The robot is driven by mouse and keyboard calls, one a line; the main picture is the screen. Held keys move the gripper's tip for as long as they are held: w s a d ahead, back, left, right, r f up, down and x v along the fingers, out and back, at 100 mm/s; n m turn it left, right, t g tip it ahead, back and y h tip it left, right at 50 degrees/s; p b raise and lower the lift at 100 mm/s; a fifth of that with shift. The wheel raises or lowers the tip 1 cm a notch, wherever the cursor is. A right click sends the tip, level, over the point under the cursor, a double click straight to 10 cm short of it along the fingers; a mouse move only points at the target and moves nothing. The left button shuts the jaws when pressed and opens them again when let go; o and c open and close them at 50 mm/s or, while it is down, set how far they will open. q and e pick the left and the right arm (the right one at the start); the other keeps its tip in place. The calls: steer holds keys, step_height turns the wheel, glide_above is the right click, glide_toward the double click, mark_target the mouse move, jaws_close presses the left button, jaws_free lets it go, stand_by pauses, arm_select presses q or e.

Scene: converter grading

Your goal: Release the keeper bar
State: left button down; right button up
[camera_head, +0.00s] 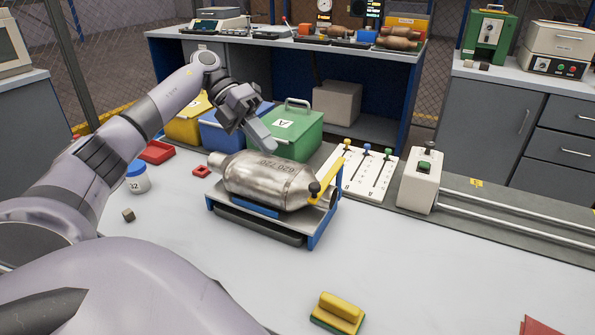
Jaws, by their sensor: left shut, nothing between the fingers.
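A silver metal converter (265,178) with stamped lettering lies on its side in a blue cradle (318,228) on the grey bench. A yellow bar (329,181), likely the keeper bar, slants across the cradle's right end, with a dark knob (315,188) beside it. I cannot tell how the bar is fastened. My left gripper (268,143) is shut and empty, above and behind the converter, in front of the green box. It is apart from the yellow bar, to its upper left. My right gripper is not in view.
Behind the converter stand a green box (297,128), a blue box (222,132) and a yellow box (186,128). A white panel with coloured levers (370,174) and a white block on rails (418,182) stand right.

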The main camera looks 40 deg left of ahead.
arm_select(q)
steer(key=x, duration=0.5)
steer(key=shift+d, duration=0.1)
steer(key=shift+w+d+f+p, duration=0.1)
steer(key=shift+d+f+p, duration=0.1)
steer(key=shift+d, duration=0.45)
steer(key=shift+w+d+f+p, duration=0.1)
steer(key=shift+d+p, duration=0.05)
steer(key=shift+d, duration=0.55)
steer(key=shift+w+d+f+p, duration=0.1)
steer(key=shift+d+f+p, duration=0.1)
steer(key=shift+d, duration=0.45)
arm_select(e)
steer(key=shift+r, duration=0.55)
arm_select(q)
steer(key=shift+d+r, duration=0.1)
steer(key=shift+d, duration=0.05)
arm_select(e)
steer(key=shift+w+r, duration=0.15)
